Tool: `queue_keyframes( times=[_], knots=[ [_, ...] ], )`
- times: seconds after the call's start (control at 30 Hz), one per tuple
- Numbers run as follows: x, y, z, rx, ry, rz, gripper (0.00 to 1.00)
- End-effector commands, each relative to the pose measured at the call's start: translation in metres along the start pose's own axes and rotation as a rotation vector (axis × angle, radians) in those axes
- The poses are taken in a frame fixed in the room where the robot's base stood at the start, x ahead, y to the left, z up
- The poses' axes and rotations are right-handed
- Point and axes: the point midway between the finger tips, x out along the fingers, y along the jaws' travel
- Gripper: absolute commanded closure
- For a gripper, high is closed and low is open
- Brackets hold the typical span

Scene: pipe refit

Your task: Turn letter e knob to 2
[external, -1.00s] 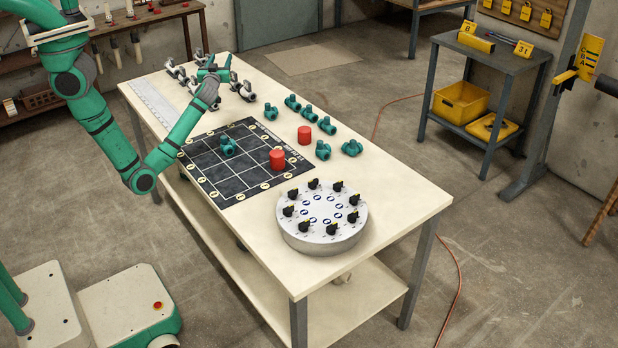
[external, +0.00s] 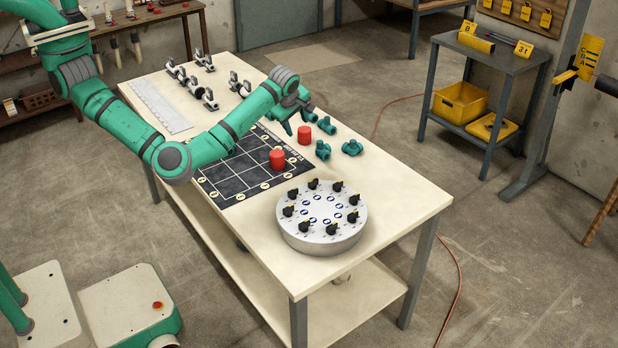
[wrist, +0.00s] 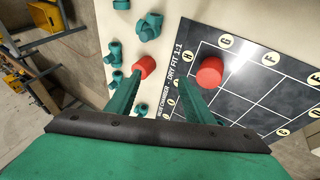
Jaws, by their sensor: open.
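A round grey dial plate (external: 321,232) sits at the near end of the table in the external view. Several black knobs stand in a ring on it, among them a front knob (external: 332,228) and a right knob (external: 353,217). Their letters and numbers are too small to read, so I cannot tell which is knob e. The dial does not show in the wrist view.
Two red cylinders, one on the board (external: 277,158) and one beside it (external: 304,135), stand between my gripper and the dial. Teal fittings (external: 323,150) lie along the right. White valve pieces (external: 206,98) are at the back. Bare tabletop (external: 400,200) surrounds the dial's right side.

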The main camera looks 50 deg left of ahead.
Motion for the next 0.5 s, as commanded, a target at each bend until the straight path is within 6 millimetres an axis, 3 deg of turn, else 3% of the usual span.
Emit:
queue_keyframes(
  times=[0.03, 0.1, 0.2, 0.33, 0.5],
  knots=[
    [-0.028, -0.021, 0.041, 0.008, -0.068, -0.051, 0.52],
    [-0.064, -0.052, 0.086, 0.015, -0.141, -0.129, 0.52],
    [-0.115, -0.098, 0.137, 0.036, -0.221, -0.237, 0.52],
    [-0.169, -0.148, 0.178, 0.068, -0.284, -0.345, 0.52],
    [-0.203, -0.179, 0.198, 0.090, -0.314, -0.414, 0.52]
  ],
)
